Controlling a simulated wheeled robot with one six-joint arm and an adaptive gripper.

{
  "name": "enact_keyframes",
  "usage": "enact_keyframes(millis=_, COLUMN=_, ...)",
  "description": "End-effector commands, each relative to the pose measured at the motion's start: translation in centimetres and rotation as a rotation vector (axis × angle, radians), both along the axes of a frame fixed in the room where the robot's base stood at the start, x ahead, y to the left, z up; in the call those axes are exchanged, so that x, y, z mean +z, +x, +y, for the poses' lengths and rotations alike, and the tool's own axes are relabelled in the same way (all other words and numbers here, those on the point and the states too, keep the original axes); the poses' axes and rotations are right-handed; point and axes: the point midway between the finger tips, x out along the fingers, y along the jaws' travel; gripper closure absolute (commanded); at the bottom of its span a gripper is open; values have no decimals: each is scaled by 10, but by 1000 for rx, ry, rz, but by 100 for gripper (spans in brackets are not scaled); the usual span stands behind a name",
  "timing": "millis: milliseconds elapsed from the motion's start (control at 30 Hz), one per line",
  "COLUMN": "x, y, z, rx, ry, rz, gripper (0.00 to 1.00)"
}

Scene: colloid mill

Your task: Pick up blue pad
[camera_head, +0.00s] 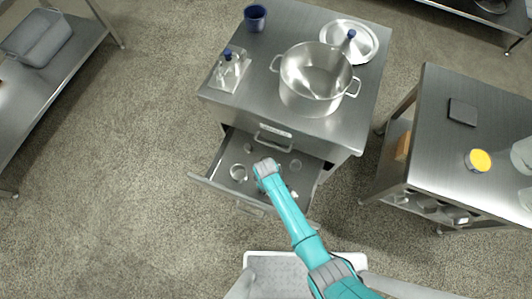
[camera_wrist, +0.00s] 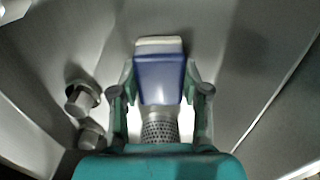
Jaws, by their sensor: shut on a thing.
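The blue pad (camera_wrist: 160,78) is a blue block with a pale strip along its far end. It shows in the wrist view between the two fingers of my gripper (camera_wrist: 161,85), which touch its sides; my gripper is shut on it. A perforated metal cylinder (camera_wrist: 159,128) shows just below the pad, near the palm. In the head view my gripper (camera_head: 265,168) is over the open drawer (camera_head: 215,180) of the steel cabinet, and the pad is hidden behind my arm.
Small metal parts (camera_wrist: 82,98) lie to the left inside the drawer. In the head view a metal ring (camera_head: 238,172) is also there. A large pot (camera_head: 312,88), a blue cup (camera_head: 255,17) and a lid (camera_head: 365,42) are on the cabinet top. A side table (camera_head: 450,150) stands right.

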Motion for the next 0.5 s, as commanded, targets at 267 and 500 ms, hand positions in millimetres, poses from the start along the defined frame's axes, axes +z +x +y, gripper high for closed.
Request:
enact_keyframes(millis=267, x=13, y=0, z=0, rx=0, ry=1, rz=0, gripper=89)
enact_keyframes(millis=500, x=53, y=0, z=0, rx=0, ry=1, rz=-1, gripper=89)
